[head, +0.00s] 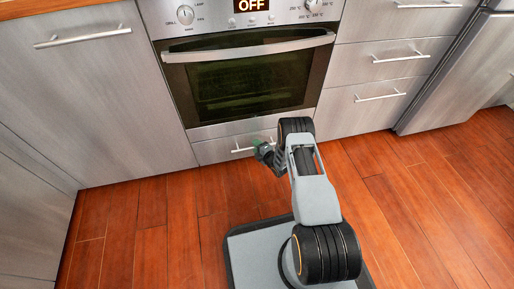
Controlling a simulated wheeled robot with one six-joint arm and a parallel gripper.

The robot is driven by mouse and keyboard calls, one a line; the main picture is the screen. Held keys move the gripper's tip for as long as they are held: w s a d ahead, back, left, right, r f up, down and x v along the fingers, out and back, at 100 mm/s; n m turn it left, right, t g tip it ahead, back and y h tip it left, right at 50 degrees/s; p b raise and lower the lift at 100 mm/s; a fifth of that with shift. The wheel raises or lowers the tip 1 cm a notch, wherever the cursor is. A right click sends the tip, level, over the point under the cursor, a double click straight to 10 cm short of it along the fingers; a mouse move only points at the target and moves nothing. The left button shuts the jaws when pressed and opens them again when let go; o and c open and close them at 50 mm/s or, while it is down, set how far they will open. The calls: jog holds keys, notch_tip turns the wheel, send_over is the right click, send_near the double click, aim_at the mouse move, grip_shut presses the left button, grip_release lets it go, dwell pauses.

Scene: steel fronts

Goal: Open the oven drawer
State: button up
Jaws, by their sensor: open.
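The oven drawer (211,151) is the low steel front beneath the oven, just above the floor, and it looks shut. Its light bar handle (239,150) runs across it, with the right part hidden behind my arm. My gripper (258,147) is at the handle's right part, small and dark, partly covered by my own wrist. The jaws are open. I cannot tell whether they touch the handle or stand in front of it.
The oven (245,80) above has a glass door with a wide bar handle (250,47), and its display reads OFF. Steel cabinets (85,90) stand at left and drawers (375,97) at right, all shut. The wooden floor (160,225) in front is clear.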

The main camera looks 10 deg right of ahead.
jog(key=shift+c, duration=0.4)
grip_shut()
jog(key=shift+s, duration=0.15)
